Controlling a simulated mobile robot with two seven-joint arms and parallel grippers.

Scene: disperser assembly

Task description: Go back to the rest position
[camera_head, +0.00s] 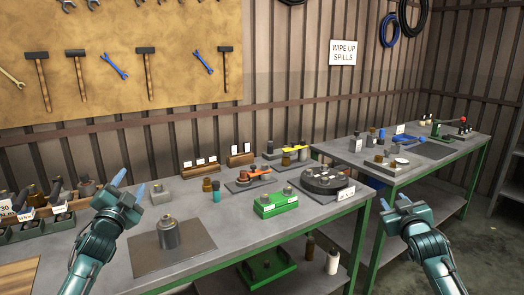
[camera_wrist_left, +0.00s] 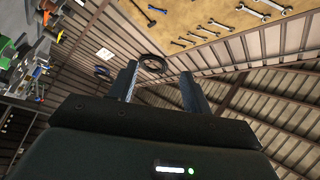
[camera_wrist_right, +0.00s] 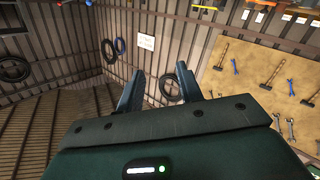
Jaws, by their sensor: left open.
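My left gripper (camera_head: 129,184) is raised above the left part of the near workbench, beside a grey metal canister (camera_head: 168,233) on a dark mat (camera_head: 196,250). Its two fingers are apart and empty, and the left wrist view shows the gap between them (camera_wrist_left: 158,85). My right gripper (camera_head: 394,202) is raised at the right, in front of the gap between the two benches. Its fingers are also apart with nothing between them, as the right wrist view shows (camera_wrist_right: 160,90). Both grippers point upward, clear of the objects.
The near workbench (camera_head: 245,233) holds a green tray (camera_head: 276,204), a black round turntable (camera_head: 327,180), bottles and small tools. A second bench (camera_head: 450,150) stands at the right. A pegboard (camera_head: 120,60) with hammers and wrenches hangs on the wall. Space around both grippers looks free.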

